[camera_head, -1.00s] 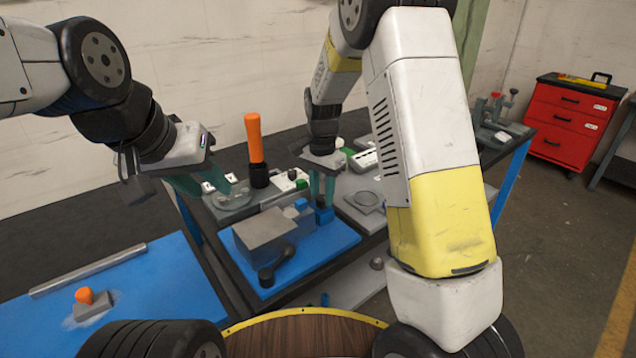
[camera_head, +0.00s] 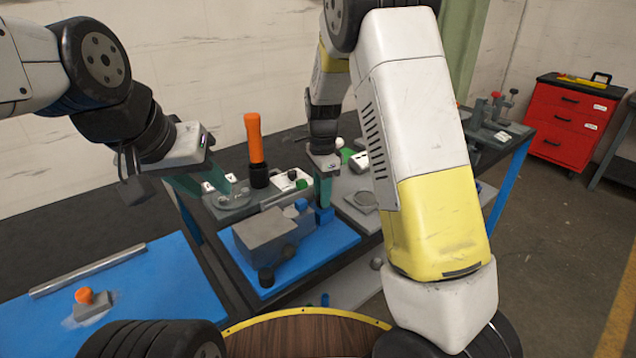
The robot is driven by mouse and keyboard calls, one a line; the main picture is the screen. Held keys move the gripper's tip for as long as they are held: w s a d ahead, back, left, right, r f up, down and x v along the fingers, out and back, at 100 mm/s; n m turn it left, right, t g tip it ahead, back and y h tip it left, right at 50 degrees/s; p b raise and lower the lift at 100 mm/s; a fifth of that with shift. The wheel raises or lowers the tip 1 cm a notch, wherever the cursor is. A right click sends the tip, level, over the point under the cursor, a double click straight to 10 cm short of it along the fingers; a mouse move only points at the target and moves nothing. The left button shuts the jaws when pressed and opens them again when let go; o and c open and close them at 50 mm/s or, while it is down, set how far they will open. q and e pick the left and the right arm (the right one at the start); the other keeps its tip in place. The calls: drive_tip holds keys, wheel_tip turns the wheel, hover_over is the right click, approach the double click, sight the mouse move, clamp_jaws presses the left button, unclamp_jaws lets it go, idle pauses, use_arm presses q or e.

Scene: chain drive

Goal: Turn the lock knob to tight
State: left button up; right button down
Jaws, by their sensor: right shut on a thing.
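The lock knob appears to be the small blue knob (camera_head: 325,215) at the back right of a grey block fixture (camera_head: 264,236) on a blue mat (camera_head: 335,243). My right gripper (camera_head: 324,200) points down with its teal fingers shut on this knob. The fingers cover its upper part, and any tight marking is too small to read. My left gripper (camera_head: 212,188) is open and empty, above the left side of the bench by a round grey plate (camera_head: 235,198).
An orange-handled tool (camera_head: 254,140) stands upright behind the mat. Black knobs (camera_head: 266,277) sit at the fixture's front. A second blue mat (camera_head: 150,292) at left holds a metal bar (camera_head: 88,270) and an orange-knobbed block (camera_head: 92,305). A red cabinet (camera_head: 568,125) stands far right.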

drive_tip(key=shift+w+r, duration=0.1)
drive_tip(key=c, duration=1)
unclamp_jaws()
drive_tip(key=shift+c, duration=0.2)
wheel_tip(320, 180, up, 7)
drive_tip(key=shift+r, duration=0.35)
